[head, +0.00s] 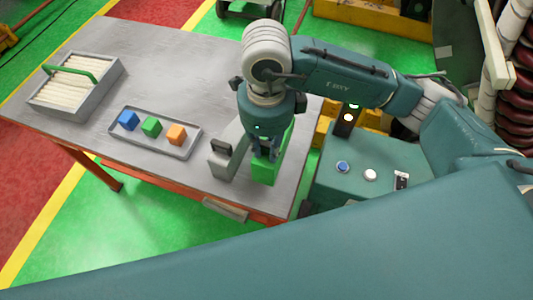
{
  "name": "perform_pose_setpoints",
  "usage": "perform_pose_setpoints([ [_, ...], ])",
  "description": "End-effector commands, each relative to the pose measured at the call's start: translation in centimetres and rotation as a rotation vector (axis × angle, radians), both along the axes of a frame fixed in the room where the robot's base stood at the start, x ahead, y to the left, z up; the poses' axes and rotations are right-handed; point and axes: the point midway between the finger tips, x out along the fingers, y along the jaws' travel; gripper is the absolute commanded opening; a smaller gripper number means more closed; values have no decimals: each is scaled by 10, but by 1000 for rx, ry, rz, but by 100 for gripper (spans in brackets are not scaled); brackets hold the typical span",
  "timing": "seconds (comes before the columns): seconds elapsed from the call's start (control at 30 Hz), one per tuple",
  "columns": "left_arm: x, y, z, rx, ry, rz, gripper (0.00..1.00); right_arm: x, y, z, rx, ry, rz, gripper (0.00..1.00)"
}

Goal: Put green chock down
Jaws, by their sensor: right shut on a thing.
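My right gripper (263,152) points down over the right end of the grey table (165,65) and is shut on a green chock (264,173). The chock is a bright green block, partly hidden behind the fingers. It is close to the tabletop near the front right edge; I cannot tell whether it touches the table. A grey block-like fixture (222,158) stands just left of it. My left gripper is not in view.
A box of pale rods with a green handle (73,72) stands at far left. A teal console with buttons (345,190) is right of the table.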

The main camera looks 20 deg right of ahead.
Motion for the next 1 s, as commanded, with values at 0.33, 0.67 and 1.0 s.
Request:
perform_pose_setpoints([
  [0.33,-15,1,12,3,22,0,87,0,0,-36,0,2,-3,0],
  [0.67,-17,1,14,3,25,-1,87,1,0,-54,1,-3,-1,0],
  [1.0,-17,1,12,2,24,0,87,0,0,-56,0,0,-1,41],
])
